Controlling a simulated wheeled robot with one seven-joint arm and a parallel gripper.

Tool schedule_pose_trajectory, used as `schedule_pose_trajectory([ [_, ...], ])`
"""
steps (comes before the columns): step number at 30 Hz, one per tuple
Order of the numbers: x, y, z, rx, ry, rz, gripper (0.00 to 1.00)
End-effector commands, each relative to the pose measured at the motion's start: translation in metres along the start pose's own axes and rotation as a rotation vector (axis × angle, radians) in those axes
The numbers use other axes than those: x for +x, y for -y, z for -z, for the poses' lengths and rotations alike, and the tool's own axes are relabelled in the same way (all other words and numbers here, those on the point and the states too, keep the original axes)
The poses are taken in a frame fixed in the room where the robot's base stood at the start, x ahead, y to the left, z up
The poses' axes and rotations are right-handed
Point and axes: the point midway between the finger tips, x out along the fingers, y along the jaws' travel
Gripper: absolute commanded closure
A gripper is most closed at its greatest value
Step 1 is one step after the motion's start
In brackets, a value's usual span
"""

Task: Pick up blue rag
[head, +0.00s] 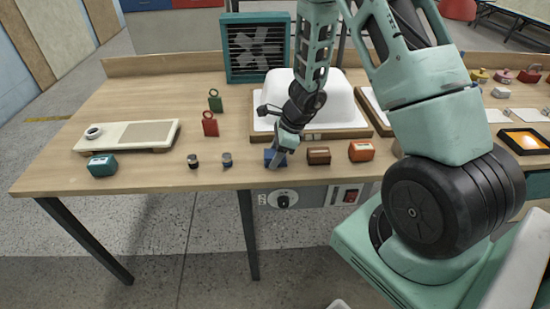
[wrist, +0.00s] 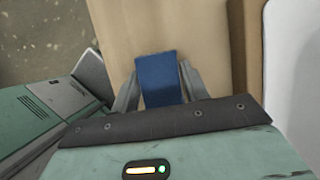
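The blue rag (head: 268,154) is a small dark blue block-like piece near the front edge of the wooden workbench. My gripper (head: 276,161) is lowered over it and hides part of it in the head view. In the wrist view the rag (wrist: 160,80) lies between the two grey fingers of my gripper (wrist: 160,76), one on each side. The fingers are very close to its sides. I cannot tell whether they press on it or leave a thin gap.
A brown block (head: 318,156) and an orange block (head: 361,151) stand just right of the rag. Two small dark jars (head: 227,160) (head: 193,161) are to its left. The white tub shell (head: 335,95) in its wooden frame is close behind. A teal block (head: 102,165) sits far left.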

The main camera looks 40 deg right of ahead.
Motion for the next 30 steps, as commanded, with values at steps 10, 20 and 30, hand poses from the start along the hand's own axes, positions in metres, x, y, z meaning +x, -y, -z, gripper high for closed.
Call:
schedule_pose_trajectory([
  [10, -0.001, 0.000, 0.000, 0.000, 0.000, 0.000, 0.79],
  [20, -0.046, 0.001, -0.019, -0.003, 0.001, 0.004, 0.79],
  [30, -0.090, 0.000, -0.037, -0.002, 0.000, 0.000, 0.79],
])
